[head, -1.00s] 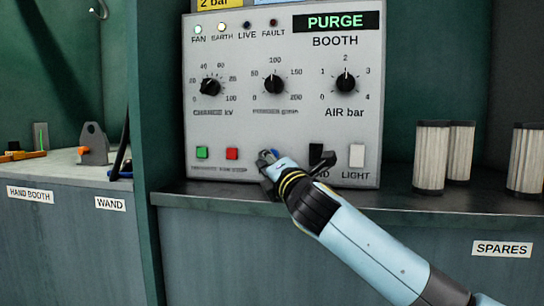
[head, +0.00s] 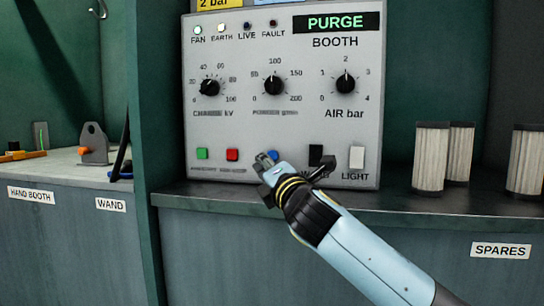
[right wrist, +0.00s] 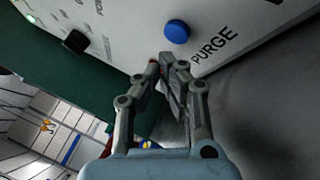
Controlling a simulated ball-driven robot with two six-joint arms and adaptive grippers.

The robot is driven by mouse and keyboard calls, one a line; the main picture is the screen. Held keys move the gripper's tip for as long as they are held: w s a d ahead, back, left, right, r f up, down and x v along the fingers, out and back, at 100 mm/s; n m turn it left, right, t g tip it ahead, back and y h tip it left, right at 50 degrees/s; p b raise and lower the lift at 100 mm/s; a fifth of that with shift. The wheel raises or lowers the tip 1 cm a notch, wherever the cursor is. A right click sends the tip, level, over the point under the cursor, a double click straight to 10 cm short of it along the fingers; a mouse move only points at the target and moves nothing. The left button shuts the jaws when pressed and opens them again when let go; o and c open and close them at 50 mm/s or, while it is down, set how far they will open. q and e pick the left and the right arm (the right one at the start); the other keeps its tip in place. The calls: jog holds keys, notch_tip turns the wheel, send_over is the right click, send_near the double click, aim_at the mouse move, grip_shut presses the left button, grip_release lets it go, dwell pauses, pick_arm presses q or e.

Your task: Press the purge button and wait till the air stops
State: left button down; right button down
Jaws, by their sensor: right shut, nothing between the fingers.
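The blue purge button (right wrist: 177,32) shows in the right wrist view on the white panel face, beside the word PURGE. In the head view a sliver of the button (head: 272,154) shows behind my fingertips. The display (head: 336,22) at the top of the control box (head: 310,125) reads PURGE in green, with BOOTH below. My right gripper (head: 266,161) is shut and empty at the lower middle of the box. In the right wrist view its fingertips (right wrist: 164,62) look a short way off the button. My left gripper is out of view.
Green (head: 202,153) and red (head: 232,155) buttons sit left of the gripper. A black switch (head: 316,155) and a white LIGHT switch (head: 356,157) sit right of it. Pleated filters (head: 431,155) stand on the shelf at right.

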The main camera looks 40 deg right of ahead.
jog(key=shift+s+a+p, duration=0.6)
jog(key=shift+s+a, duration=0.8)
jog(key=shift+a, duration=0.2)
